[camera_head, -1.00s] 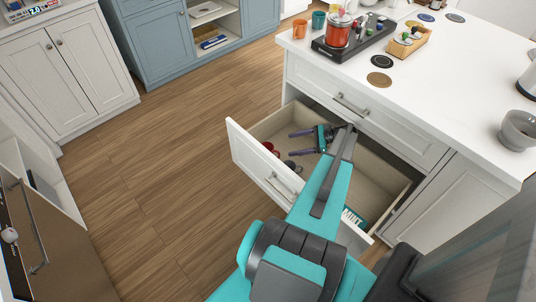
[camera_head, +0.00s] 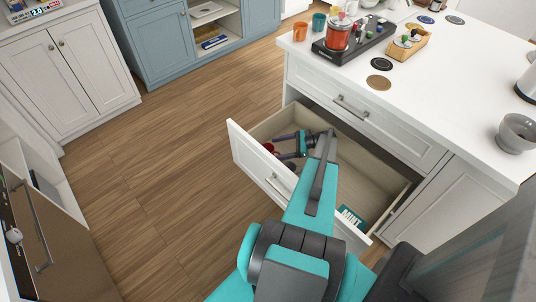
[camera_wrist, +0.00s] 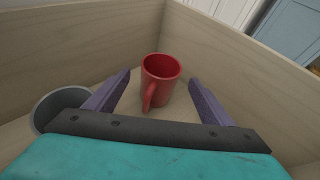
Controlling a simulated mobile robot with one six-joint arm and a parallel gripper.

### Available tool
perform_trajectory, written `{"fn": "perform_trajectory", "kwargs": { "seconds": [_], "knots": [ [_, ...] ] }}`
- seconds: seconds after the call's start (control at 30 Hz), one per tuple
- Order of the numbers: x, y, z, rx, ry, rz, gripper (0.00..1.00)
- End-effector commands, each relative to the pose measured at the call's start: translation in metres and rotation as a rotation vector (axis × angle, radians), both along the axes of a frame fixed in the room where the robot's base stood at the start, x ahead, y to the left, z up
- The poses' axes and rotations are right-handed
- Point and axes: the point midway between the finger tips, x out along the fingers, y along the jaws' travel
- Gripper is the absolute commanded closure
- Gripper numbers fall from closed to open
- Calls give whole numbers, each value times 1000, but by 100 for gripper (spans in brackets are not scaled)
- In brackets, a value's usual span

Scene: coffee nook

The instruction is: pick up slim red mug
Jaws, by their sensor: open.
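The slim red mug (camera_wrist: 160,80) stands upright in the corner of an open drawer, its handle toward my gripper in the wrist view. In the head view the red mug (camera_head: 268,146) shows only in part behind the drawer front. My gripper (camera_wrist: 164,84) is open, its two purple fingers pointing at the mug, one to each side in the picture. Whether the fingertips reach beside the mug or stop short of it I cannot tell. In the head view my gripper (camera_head: 282,146) is low inside the drawer.
The drawer (camera_head: 378,172) has pale wooden walls close around the mug. A grey cup (camera_wrist: 58,104) stands left of my gripper in the wrist view. A box marked MINT (camera_head: 350,217) lies at the drawer's near end. The white counter (camera_head: 450,98) is above the drawer.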

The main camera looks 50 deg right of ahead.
Motion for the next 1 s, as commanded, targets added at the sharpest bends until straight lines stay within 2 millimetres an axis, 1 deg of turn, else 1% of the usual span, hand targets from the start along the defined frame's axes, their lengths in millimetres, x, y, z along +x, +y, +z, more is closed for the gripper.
{"fn": "perform_trajectory", "kwargs": {
  "seconds": [0.43,0.57,0.8,1.0],
  "knots": [
    [4,3,-1,0,0,1,24],
    [12,9,-3,1,0,2,24],
    [32,26,-14,1,-1,3,24],
    [39,32,-19,-1,-1,2,24]
  ]
}}
